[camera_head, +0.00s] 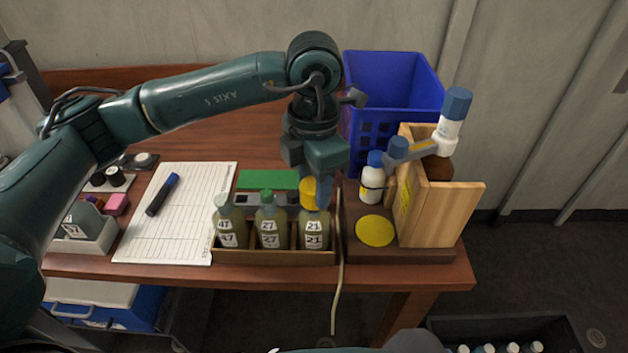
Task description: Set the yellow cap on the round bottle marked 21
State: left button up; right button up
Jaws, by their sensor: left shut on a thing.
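My left gripper (318,180) points down at the right end of a wooden rack and is shut on the yellow cap (309,193). The cap is at the top of the bottle marked 21 (314,230), in line with its neck. I cannot tell whether it is seated or just above, as the fingers hide part of it. The bottle stands upright in the rack (272,257). Beside it stand a green-capped bottle marked 27 (268,225) and another bottle (229,225) at the left end. My right gripper is not in view.
A wooden stand (440,220) with a small white bottle (372,180) and a yellow disc (375,230) is close on the right. A blue crate (395,75) stands behind. A cord (338,270) hangs over the table's front edge. A paper sheet (185,225) lies left.

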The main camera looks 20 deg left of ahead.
pick_arm(q)
jog(key=o, duration=0.9)
jog(key=shift+o, duration=0.6)
jog(key=o, duration=0.3)
